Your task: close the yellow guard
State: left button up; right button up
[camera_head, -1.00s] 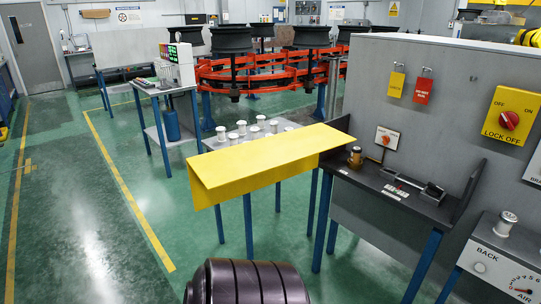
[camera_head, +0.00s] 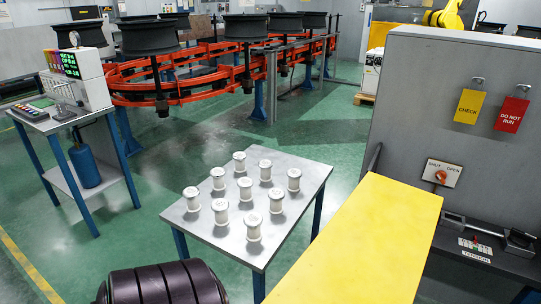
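The yellow guard (camera_head: 365,240) is a wide flat panel at the lower right of the head view. Its near end runs out of the bottom of the picture. Its far right corner lies beside the black bench (camera_head: 500,262) along the grey wall panel, and it covers the left part of that bench. A small plate marked SHUT and OPEN with an orange knob (camera_head: 441,176) is on the grey panel just above the guard. Neither of my grippers shows in this view, and no contact with the guard is visible.
A grey table (camera_head: 300,215) with several white spools (camera_head: 245,187) stands left of the guard, close to its edge. A side stand (camera_head: 45,120) with a screen is at the left. A red ring conveyor (camera_head: 200,90) with dark wheels is behind. Green floor is open at lower left.

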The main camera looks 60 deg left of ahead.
aim_at(374, 249)
jog(key=k+j, duration=0.1)
jog(key=j, duration=0.4)
jog(key=k+j, duration=0.1)
jog(key=j, duration=0.85)
jog(key=k+j, duration=0.15)
jog(key=j, duration=0.35)
